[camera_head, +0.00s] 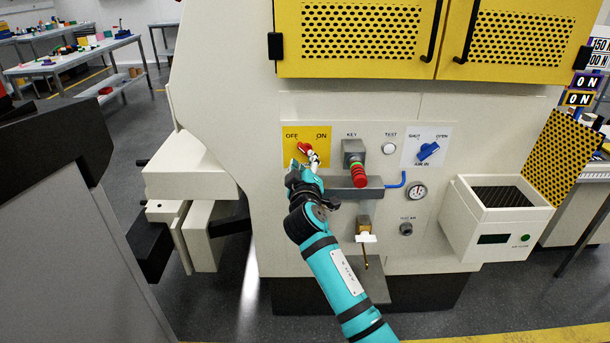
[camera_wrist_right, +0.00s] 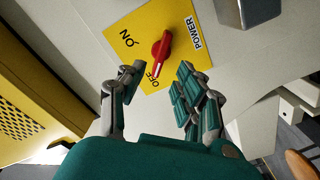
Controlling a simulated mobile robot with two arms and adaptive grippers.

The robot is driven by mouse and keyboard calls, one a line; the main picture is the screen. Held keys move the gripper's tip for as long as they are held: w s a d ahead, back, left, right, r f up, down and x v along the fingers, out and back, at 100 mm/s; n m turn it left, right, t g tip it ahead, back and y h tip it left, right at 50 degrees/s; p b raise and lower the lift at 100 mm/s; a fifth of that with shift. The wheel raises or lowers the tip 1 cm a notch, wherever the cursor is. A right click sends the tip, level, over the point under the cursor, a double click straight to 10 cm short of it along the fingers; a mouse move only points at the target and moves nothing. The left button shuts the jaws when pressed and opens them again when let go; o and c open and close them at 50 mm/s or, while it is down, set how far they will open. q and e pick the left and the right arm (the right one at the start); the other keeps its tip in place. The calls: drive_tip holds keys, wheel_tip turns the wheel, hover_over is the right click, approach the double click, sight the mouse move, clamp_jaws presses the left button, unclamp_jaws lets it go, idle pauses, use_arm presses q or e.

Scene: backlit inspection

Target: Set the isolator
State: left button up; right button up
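The isolator is a red rotary handle (camera_head: 304,148) on a yellow plate (camera_head: 291,161) marked OFF and ON, on the front of the pale machine. In the right wrist view the red handle (camera_wrist_right: 162,46) has its white-marked end toward the OFF label. My right gripper (camera_head: 308,163) is in front of the plate and partly covers it. In the wrist view the right gripper (camera_wrist_right: 158,74) is open, its fingers apart on either side of the handle's lower end. No contact can be made out. My left gripper is not in view.
Right of the plate are a key switch with red tags (camera_head: 357,170), a white TEST button (camera_head: 389,148), a blue air valve (camera_head: 428,151) and a gauge (camera_head: 416,191). A grey bar (camera_head: 340,193) runs below the plate. A white bin (camera_head: 497,213) juts out at right.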

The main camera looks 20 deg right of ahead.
drive_tip(key=v, duration=0.6)
drive_tip(key=shift+s, duration=0.15)
